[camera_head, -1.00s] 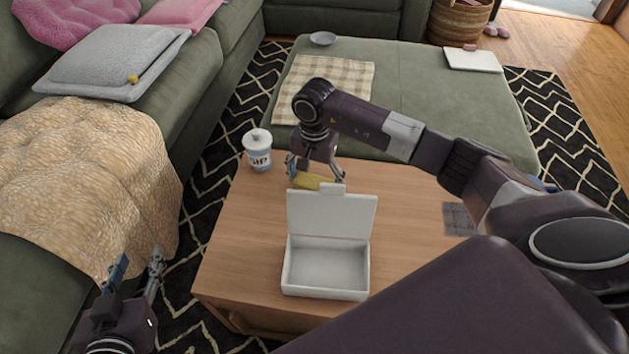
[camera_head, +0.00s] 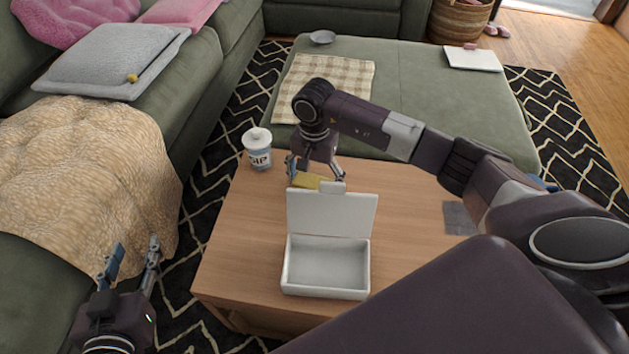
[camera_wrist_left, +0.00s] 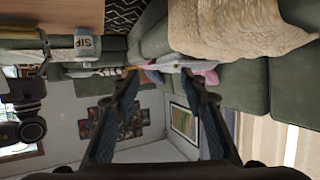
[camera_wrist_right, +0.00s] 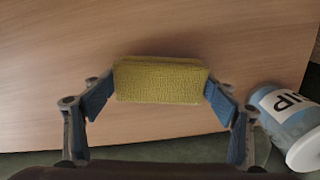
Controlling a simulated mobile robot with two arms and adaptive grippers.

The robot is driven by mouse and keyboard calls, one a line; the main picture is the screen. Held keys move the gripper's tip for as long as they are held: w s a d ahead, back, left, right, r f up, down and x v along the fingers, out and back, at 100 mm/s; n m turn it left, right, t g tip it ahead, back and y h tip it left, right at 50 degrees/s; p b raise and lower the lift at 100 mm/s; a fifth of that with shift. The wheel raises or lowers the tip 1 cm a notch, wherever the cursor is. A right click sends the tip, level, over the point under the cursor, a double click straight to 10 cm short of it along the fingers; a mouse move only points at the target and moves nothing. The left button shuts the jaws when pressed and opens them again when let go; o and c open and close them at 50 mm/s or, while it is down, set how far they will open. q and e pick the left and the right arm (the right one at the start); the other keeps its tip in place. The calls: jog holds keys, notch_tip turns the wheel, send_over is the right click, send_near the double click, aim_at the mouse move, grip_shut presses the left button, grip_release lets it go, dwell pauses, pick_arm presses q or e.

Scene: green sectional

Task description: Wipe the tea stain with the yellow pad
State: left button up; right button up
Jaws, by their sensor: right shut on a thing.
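The yellow pad (camera_head: 307,181) is in my right gripper (camera_head: 316,178), over the far part of the wooden table, behind the raised lid of the white box. In the right wrist view the pad (camera_wrist_right: 160,80) is clamped between the two blue fingertips, with bare wood around it. I cannot tell whether the pad touches the table. No tea stain shows; the lid and my right arm hide part of the tabletop. My left gripper (camera_head: 132,258) is open and empty beside the sofa, left of the table; its spread fingers (camera_wrist_left: 160,85) also show in the left wrist view.
The open white box (camera_head: 325,290) stands on the table (camera_head: 235,240) in front of my right gripper. A white SIP cup (camera_head: 258,150) stands at the far left corner. A grey cloth square (camera_head: 459,217) lies at the right. The table's left side is clear.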

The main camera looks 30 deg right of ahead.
pick_arm(q)
jog(key=shift+w+d+r, duration=0.1)
jog(key=shift+w+r, duration=0.1)
jog(key=shift+r, duration=0.2)
pick_arm(e)
jog(key=shift+f, duration=0.1)
pick_arm(q)
jog(key=shift+w+r+t, duration=0.1)
jog(key=shift+r+t, duration=0.15)
jog(key=shift+t, duration=0.15)
pick_arm(e)
jog(key=shift+f, duration=0.1)
pick_arm(q)
jog(key=shift+w+d+r, duration=0.1)
jog(key=shift+d+r, duration=0.05)
jog(key=shift+r, duration=0.25)
pick_arm(e)
jog(key=shift+f, duration=0.1)
pick_arm(q)
jog(key=shift+w+r+t, duration=0.1)
jog(key=shift+r+t, duration=0.15)
jog(key=shift+t, duration=0.05)
jog(key=shift+w+d+r+h+b, duration=0.1)
jog(key=shift+d+r+h+b, duration=0.05)
jog(key=shift+r+h+b, duration=0.2)
pick_arm(e)
jog(key=shift+f, duration=0.15)
pick_arm(q)
jog(key=shift+r+t, duration=0.1)
jog(key=shift+t, duration=0.2)
